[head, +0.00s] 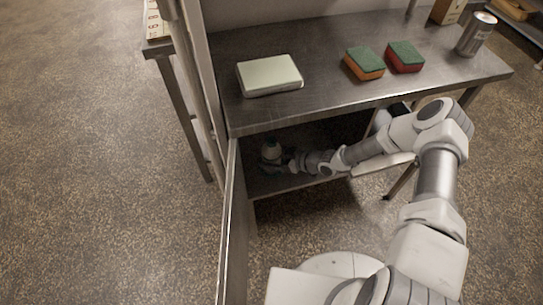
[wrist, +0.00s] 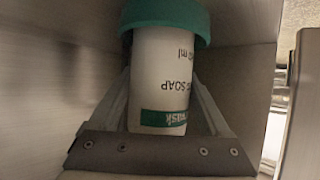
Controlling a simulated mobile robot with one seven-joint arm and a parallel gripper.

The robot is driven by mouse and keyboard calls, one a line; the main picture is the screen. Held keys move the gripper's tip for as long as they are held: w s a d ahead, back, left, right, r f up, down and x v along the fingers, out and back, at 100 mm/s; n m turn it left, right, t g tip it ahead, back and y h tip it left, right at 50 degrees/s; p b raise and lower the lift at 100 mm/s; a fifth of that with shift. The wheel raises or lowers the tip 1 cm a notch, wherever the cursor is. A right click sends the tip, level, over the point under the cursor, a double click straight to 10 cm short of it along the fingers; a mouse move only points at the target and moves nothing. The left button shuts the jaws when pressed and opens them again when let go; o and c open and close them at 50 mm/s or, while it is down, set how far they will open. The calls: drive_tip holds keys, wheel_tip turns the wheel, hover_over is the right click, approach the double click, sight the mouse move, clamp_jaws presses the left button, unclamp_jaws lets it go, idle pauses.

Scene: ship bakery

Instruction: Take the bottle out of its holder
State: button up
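The bottle (wrist: 162,75) is white, with upside-down lettering reading SOAP and a green label band in the wrist view. In the head view my gripper is small and dark beside the bottle.
The steel worktop (head: 330,68) lies above the shelf and limits room overhead. It carries a pale box (head: 269,76), an orange sponge (head: 364,64), a red sponge (head: 404,57) and a can (head: 476,34). An upright panel (head: 232,225) stands left of the shelf.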

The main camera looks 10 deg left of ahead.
clamp_jaws()
drive_tip(key=shift+r, duration=0.1)
